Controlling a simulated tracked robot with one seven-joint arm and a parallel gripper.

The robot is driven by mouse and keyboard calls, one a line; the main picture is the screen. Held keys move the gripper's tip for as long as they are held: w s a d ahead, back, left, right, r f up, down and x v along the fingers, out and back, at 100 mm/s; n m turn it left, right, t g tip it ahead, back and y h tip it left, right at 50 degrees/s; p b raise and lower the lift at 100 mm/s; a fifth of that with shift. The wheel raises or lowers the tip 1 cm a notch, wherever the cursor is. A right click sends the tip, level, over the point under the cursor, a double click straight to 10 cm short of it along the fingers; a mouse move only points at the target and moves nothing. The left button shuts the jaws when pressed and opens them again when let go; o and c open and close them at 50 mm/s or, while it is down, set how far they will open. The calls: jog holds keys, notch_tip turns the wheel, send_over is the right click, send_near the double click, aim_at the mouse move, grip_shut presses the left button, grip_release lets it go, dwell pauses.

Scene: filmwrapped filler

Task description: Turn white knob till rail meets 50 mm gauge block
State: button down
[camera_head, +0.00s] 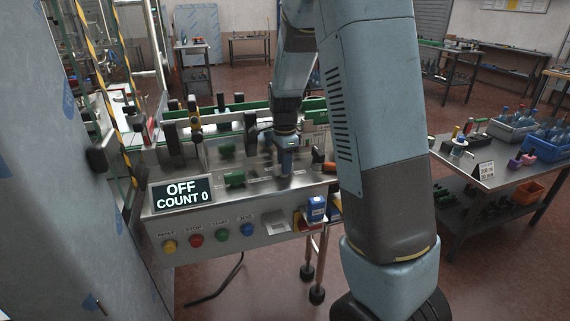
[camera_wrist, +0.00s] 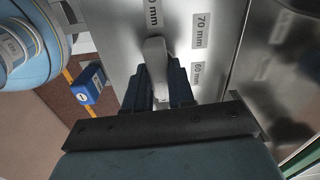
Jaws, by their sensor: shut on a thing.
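In the wrist view, a pale white lever-like knob (camera_wrist: 155,55) stands between the two dark blue fingers of my gripper (camera_wrist: 158,82), which is shut on it. Beside it, on the grey metal surface, are labels reading 70 mm (camera_wrist: 200,30) and 60 mm (camera_wrist: 196,74); another mm label is cut off at the top edge. In the head view my gripper (camera_head: 285,164) reaches down onto the top of the steel machine (camera_head: 250,200), and the knob is hidden there. Green-edged guide rails (camera_head: 235,106) run across the machine behind it. I cannot make out the 50 mm gauge block.
The machine's front has a display (camera_head: 181,193) reading OFF, COUNT 0, and several coloured buttons (camera_head: 195,236). A blue box (camera_head: 316,208) sits at its front right; a blue box (camera_wrist: 88,83) shows in the wrist view. A table with bottle crates (camera_head: 515,125) stands at right.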

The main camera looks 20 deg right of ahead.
dwell(0.4)
jog(key=c, duration=1)
grip_release()
jog(key=shift+o, duration=0.2)
notch_tip(320, 180, up, 14)
jog(key=shift+f, duration=0.2)
